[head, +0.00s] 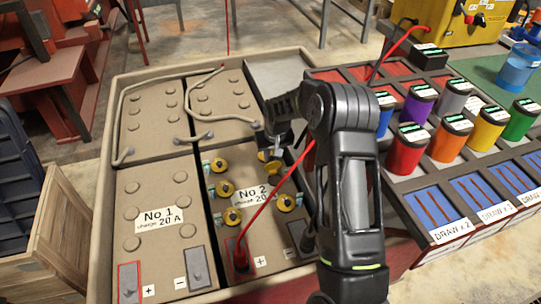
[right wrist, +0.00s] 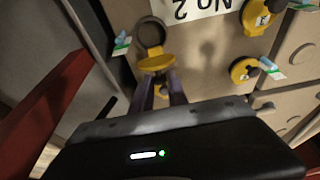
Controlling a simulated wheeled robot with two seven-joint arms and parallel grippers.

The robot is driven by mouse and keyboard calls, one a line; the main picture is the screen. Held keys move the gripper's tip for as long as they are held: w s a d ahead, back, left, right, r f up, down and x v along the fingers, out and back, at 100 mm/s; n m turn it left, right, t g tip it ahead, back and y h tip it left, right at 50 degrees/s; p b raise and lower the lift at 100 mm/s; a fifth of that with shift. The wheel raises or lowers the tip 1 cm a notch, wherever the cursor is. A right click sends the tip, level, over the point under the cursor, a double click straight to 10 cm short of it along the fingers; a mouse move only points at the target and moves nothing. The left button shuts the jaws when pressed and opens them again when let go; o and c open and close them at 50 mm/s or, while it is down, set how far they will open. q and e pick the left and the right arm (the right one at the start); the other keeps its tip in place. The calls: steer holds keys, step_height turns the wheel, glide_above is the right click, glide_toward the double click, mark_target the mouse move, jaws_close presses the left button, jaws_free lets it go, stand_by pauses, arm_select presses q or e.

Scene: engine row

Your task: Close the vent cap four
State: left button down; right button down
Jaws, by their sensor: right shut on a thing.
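The vent caps are yellow round caps on the No 2 battery (head: 262,222). In the right wrist view, one yellow cap (right wrist: 157,62) stands tilted up beside a dark round vent opening (right wrist: 150,32), which is uncovered. My right gripper (right wrist: 161,84) is shut on this cap, one finger on each side. In the head view, my right gripper (head: 275,150) reaches down over the far right of this battery, and its wrist hides part of the caps there. I cannot read a number on the held cap. My left gripper is not in view.
Other yellow caps (right wrist: 245,70) stand close by, with small blue-green tags. A red cable (head: 272,200) rises from a terminal of the No 2 battery and passes near my right arm. The No 1 battery (head: 150,190) lies left. Coloured cans (head: 406,150) stand on a rack at right.

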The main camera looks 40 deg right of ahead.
steer(key=t+b, duration=0.1)
steer(key=s+t+b, duration=0.1)
steer(key=b, duration=0.2)
steer(key=shift+s+a+f+t+h, duration=0.3)
steer(key=shift+s+a+t+h, duration=0.05)
steer(key=shift+a+t+h, duration=0.05)
steer(key=shift+s+r+t+b, duration=0.2)
steer(key=shift+s+t+b, duration=0.15)
steer(key=shift+b, duration=0.55)
steer(key=c, duration=1.3)
jaws_free()
steer(key=shift+r, duration=0.15)
steer(key=p+v, duration=0.2)
steer(key=v, duration=0.5)
steer(key=shift+s+a+r+p, duration=0.2)
steer(key=shift+s+p, duration=0.1)
steer(key=shift+p, duration=0.05)
